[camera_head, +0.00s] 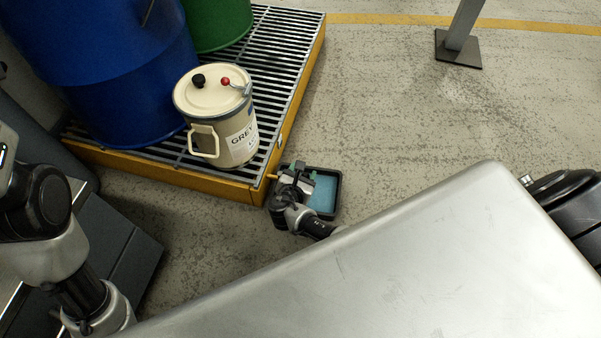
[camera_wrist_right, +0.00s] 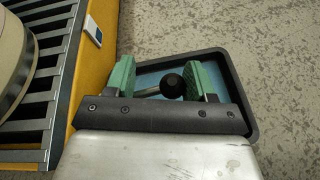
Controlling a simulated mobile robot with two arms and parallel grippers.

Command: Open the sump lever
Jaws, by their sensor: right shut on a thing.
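The sump lever is a thin metal rod (camera_wrist_right: 147,92) with a black ball knob (camera_wrist_right: 172,86). In the right wrist view it lies between the green finger pads of my right gripper (camera_wrist_right: 163,82), which is shut on it. The rod runs toward the left finger and the knob is beside the right finger. In the head view my right gripper (camera_head: 297,181) is low at the front right corner of the yellow sump pallet (camera_head: 228,187); the lever is largely hidden there. My left arm shows at the left, but its gripper is not in view.
A black tray with a blue inside (camera_head: 325,195) is on the floor below the right gripper. A beige can (camera_head: 218,115), a blue drum (camera_head: 110,70) and a green drum (camera_head: 217,22) stand on the pallet grating. A post (camera_head: 460,35) stands at the back right. Floor between is clear.

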